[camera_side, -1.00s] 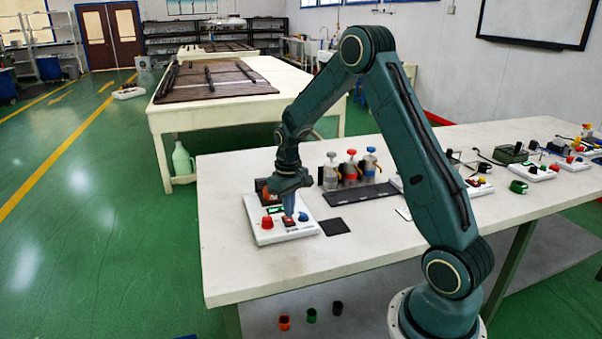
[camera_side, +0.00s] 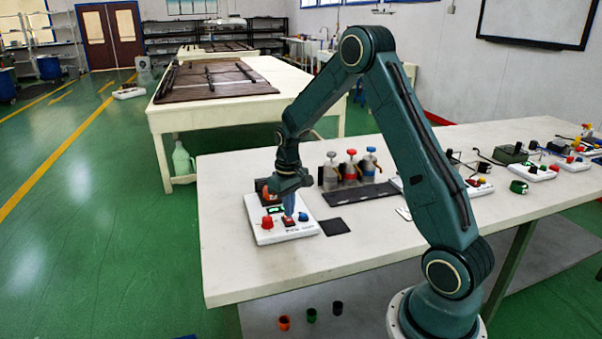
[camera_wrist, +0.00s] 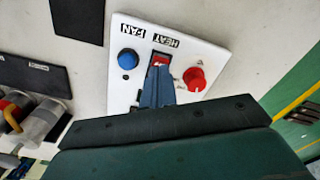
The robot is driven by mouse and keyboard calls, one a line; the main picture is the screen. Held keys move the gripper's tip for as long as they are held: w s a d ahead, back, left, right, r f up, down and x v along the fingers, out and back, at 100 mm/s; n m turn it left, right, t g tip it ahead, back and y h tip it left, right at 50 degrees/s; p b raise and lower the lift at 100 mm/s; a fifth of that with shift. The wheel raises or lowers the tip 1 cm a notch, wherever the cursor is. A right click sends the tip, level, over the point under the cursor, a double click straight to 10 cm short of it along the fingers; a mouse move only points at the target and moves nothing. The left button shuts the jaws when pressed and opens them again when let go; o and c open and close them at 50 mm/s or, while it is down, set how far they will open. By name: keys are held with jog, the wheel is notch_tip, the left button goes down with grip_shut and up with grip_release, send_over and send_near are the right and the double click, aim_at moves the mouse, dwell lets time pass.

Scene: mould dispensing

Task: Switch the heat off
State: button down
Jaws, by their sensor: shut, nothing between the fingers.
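A white control panel (camera_side: 300,234) lies on the table's left part. It carries a red knob (camera_side: 267,222), a blue knob (camera_side: 303,216) and a red rocker switch (camera_side: 289,224) between them. In the wrist view the red switch (camera_wrist: 161,61) sits beside the HEAT label (camera_wrist: 165,40), with the blue button (camera_wrist: 128,59) to its left and the red knob (camera_wrist: 194,79) to its right. My gripper (camera_side: 289,214) is shut and empty, pointing down at the switch. In the wrist view its blue fingertips (camera_wrist: 159,72) cover part of the switch; contact cannot be told.
Several dispenser bottles with coloured tops (camera_side: 350,170) stand behind the panel on a dark mat. A black square pad (camera_side: 335,226) lies right of the panel. More panels and devices (camera_side: 530,170) stand at the table's right end. The front left of the table is clear.

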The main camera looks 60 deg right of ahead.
aim_at(289, 220)
jog(key=shift+f, duration=1)
dwell(1.0)
jog(key=shift+r, duration=3.5)
jog(key=shift+r, duration=0.15)
